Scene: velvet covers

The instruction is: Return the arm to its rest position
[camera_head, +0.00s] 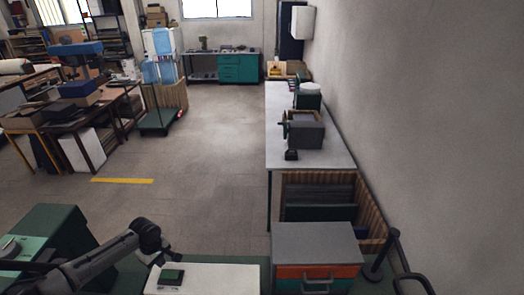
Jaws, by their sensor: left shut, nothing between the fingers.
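My left arm comes in from the lower left, and its dark left gripper (164,258) hangs over the left part of a white-topped surface at the bottom of the view. The gripper is shut and empty. A small dark green block with a lighter rim (172,275) lies on the white surface (225,279), just below the gripper in the picture. I cannot tell whether the gripper touches it. My right gripper is not in view.
A grey-topped cabinet with an orange drawer (316,246) stands right of the white surface. A green machine (48,232) is at the lower left. A long grey bench (325,160) runs along the right wall. The middle floor (205,160) is clear.

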